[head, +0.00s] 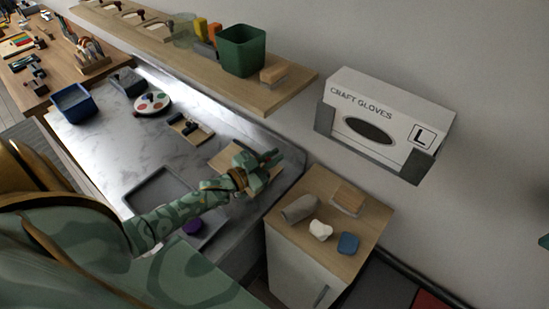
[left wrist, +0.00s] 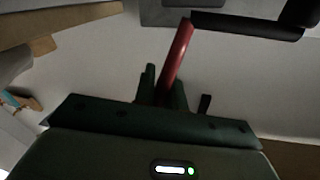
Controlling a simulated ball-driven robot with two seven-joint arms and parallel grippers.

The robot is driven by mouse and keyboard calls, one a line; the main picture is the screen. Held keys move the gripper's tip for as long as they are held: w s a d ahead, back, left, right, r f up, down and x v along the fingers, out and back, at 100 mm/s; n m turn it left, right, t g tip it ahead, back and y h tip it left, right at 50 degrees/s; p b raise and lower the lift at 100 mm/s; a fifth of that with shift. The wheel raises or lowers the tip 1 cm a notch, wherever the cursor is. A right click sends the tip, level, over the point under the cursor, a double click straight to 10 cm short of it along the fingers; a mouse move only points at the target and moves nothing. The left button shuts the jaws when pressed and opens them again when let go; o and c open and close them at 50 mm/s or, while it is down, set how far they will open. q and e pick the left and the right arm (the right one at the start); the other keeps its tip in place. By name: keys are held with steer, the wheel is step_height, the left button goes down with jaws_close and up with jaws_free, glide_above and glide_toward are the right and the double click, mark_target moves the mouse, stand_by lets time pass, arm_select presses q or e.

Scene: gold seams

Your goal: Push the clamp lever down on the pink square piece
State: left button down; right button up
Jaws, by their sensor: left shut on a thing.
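My left gripper (head: 262,167) reaches over a wooden board (head: 226,160) at the right end of the marble worktop. In the left wrist view its dark fingers (left wrist: 162,88) are shut on a red lever handle (left wrist: 179,52), which stands tilted up between them. A black bar (left wrist: 245,26) lies beyond the handle's far end. My gripper hides most of the board in the head view, and I cannot make out a pink square piece in either view. My right gripper is not in view.
A second board with a dark clamp (head: 190,128) lies left of my gripper. A grey tray (head: 163,190) is nearer. A shelf with a green bin (head: 242,50) overhangs behind. A side cabinet (head: 330,254) with small items stands right. A glove box (head: 385,118) hangs on the wall.

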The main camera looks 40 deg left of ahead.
arm_select(q)
steer(key=shift+w+a+r+n, duration=0.1)
steer(key=shift+a+r+n, duration=0.15)
steer(key=shift+a+n, duration=0.05)
steer(key=c, duration=1.5)
jaws_free()
steer(key=shift+a, duration=0.1)
steer(key=shift+f, duration=0.15)
steer(key=s+d+r+p, duration=0.2)
steer(key=s+r, duration=0.2)
steer(key=s+d+r+p, duration=0.2)
steer(key=s+d+r, duration=0.1)
steer(key=r, duration=0.1)
steer(key=s+d+r+p, duration=0.2)
steer(key=s+r, duration=0.2)
steer(key=r, duration=0.1)
steer(key=shift+s+d, duration=0.35)
steer(key=shift+d, duration=0.05)
